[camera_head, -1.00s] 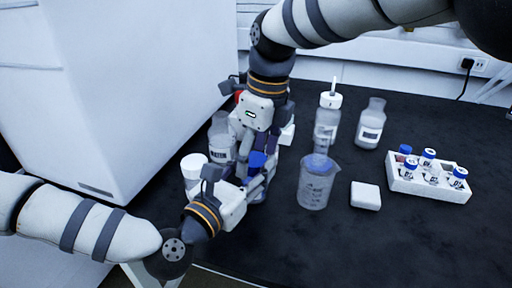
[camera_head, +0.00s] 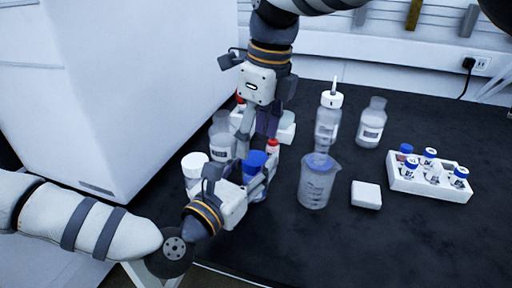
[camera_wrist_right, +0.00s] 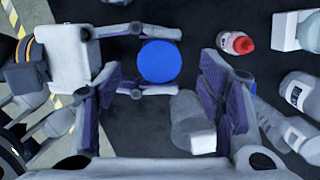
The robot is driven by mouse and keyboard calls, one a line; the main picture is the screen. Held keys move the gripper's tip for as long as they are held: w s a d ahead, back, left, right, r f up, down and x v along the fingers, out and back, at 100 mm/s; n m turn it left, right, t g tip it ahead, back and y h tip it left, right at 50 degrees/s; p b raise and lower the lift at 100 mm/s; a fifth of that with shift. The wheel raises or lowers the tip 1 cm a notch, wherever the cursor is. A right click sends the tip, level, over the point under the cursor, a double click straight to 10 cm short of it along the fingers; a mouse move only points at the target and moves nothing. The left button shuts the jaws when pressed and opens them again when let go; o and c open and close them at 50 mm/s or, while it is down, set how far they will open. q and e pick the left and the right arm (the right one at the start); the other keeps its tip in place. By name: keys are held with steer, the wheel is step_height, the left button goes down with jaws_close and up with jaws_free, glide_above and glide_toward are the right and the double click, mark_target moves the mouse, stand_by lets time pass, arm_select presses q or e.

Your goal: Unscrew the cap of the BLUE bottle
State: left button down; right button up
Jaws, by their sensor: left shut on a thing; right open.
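The blue bottle's cap (camera_head: 255,159) shows upright beside my left gripper, with the bottle's body mostly hidden. My left gripper (camera_head: 256,182) is shut on the blue bottle, low over the table. In the right wrist view the blue cap (camera_wrist_right: 159,61) is a round disc seen from above, with my left gripper's fingers along its two sides. My right gripper (camera_head: 258,132) is open and empty, pointing down above and behind the cap. In its wrist view its fingers (camera_wrist_right: 163,100) stand wide apart, with the cap between and ahead of them, not touched.
A red-capped bottle (camera_head: 272,147) stands close behind the blue one. A white-lidded jar (camera_head: 194,165) and a clear bottle (camera_head: 221,135) stand to the left. A beaker (camera_head: 317,183) and a white vial rack (camera_head: 432,187) are to the right. The front right table is clear.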

arm_select(q)
steer(key=c, duration=0.9)
jaws_free()
steer(key=shift+f, duration=0.2)
steer(key=shift+o, duration=0.2)
steer(key=shift+r, duration=0.1)
